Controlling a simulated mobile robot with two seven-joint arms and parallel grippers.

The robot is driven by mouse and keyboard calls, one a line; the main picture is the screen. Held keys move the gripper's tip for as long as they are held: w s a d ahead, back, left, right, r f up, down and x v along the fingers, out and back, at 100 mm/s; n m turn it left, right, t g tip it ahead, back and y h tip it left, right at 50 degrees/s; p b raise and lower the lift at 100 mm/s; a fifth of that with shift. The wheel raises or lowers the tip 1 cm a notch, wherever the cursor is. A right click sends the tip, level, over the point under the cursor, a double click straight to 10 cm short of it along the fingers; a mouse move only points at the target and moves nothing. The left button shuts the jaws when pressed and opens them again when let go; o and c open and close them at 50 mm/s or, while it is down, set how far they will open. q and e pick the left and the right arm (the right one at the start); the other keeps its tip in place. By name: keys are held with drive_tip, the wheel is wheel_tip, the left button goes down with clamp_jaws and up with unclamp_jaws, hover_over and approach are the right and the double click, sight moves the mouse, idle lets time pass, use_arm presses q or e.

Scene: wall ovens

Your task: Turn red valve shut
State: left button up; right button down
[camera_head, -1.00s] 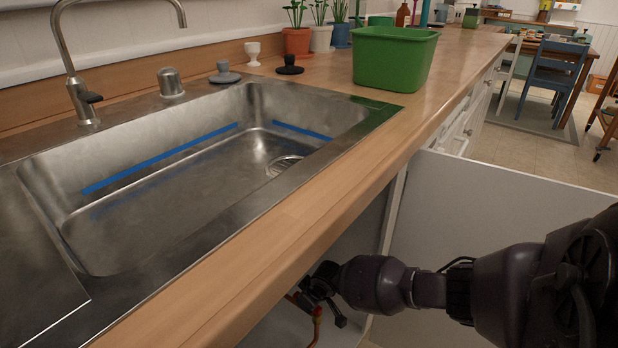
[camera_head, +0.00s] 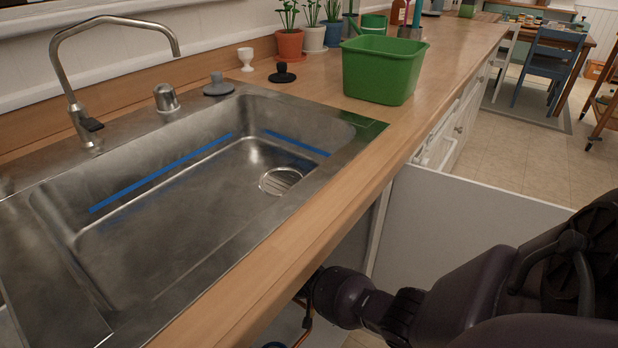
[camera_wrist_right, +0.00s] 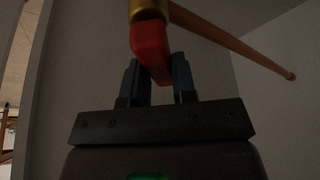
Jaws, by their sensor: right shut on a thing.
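The red valve handle (camera_wrist_right: 150,48) shows in the right wrist view, below a brass-coloured fitting (camera_wrist_right: 150,10). My right gripper (camera_wrist_right: 158,80) has its two blue-grey fingers on either side of the lower end of the red handle and is shut on it. In the head view my right arm reaches under the counter, and the right gripper (camera_head: 308,290) is mostly hidden by the counter edge and my wrist. The red handle cannot be made out in the head view. My left gripper is not in view.
A copper-coloured pipe (camera_wrist_right: 235,42) runs to the right inside the dim cabinet. The open white cabinet door (camera_head: 470,220) stands beside my right arm. Above are the wooden counter edge (camera_head: 300,222), the steel sink (camera_head: 180,230) and a green tub (camera_head: 382,75).

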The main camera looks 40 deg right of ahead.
drive_tip(key=shift+s+d+f+m+g+h, duration=0.1)
drive_tip(key=shift+s+d+m+g+h, duration=0.25)
drive_tip(key=shift+m, duration=1)
drive_tip(key=shift+s+r+m+g+h, duration=0.15)
drive_tip(key=shift+s+m+g, duration=0.35)
drive_tip(key=shift+m, duration=0.9)
drive_tip(key=shift+s+d+f+m+g+h, duration=0.25)
drive_tip(key=shift+m+g, duration=0.3)
drive_tip(key=shift+m, duration=0.8)
drive_tip(key=shift+r+b, duration=0.15)
drive_tip(key=shift+b, duration=0.15)
drive_tip(key=c, duration=0.9)
unclamp_jaws()
